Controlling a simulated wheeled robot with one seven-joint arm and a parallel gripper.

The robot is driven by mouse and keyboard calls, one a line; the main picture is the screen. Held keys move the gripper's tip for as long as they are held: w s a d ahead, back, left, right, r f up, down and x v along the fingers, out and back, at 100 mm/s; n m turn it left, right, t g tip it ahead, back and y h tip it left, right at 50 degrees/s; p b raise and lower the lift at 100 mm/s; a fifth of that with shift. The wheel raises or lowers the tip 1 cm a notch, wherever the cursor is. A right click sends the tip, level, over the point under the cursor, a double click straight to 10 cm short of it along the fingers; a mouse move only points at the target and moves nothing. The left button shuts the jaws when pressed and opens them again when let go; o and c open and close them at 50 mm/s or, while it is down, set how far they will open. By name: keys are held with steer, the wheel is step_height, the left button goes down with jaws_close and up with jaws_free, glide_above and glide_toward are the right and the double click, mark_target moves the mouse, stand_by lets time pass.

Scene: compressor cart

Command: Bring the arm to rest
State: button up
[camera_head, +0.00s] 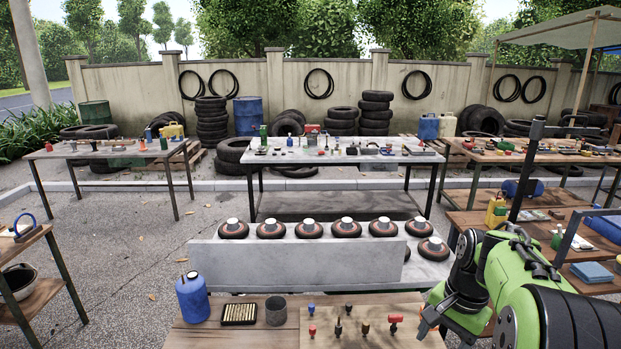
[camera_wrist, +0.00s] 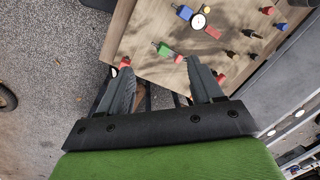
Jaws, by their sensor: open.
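My arm, green and black, comes in from the right in the head view and bends down over the right part of the front wooden bench (camera_head: 190,340). My gripper (camera_wrist: 160,66) shows in the wrist view with its two dark fingers spread well apart and nothing held between them. Past the fingertips lies the wooden bench top (camera_wrist: 150,30) with small fittings on it. A green and red fitting (camera_wrist: 167,51) and a red piece (camera_wrist: 125,63) appear near the fingertips; I cannot tell the distance to them. In the head view the fingers are hard to make out.
The front bench holds a blue canister (camera_head: 193,298), a tray of brass pieces (camera_head: 239,314), a dark cup (camera_head: 275,311) and several small fittings. Behind it, a grey panel (camera_head: 300,264) stands before a table of round discs. A yellow bottle (camera_head: 495,209) stands beyond my arm.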

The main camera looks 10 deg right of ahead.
steer(key=s+a+r+n+t+h, duration=0.1)
steer(key=s+a+r+n, duration=0.15)
steer(key=a, duration=0.25)
steer(key=s+a+r+n+t, duration=0.1)
steer(key=a+r+n, duration=0.2)
steer(key=a, duration=0.3)
steer(key=s+a+n+t, duration=0.3)
steer(key=s+a+n, duration=0.4)
steer(key=s, duration=0.3)
steer(key=shift+s+a+f, duration=0.35)
steer(key=shift+a+f, duration=0.1)
steer(key=shift+a, duration=0.15)
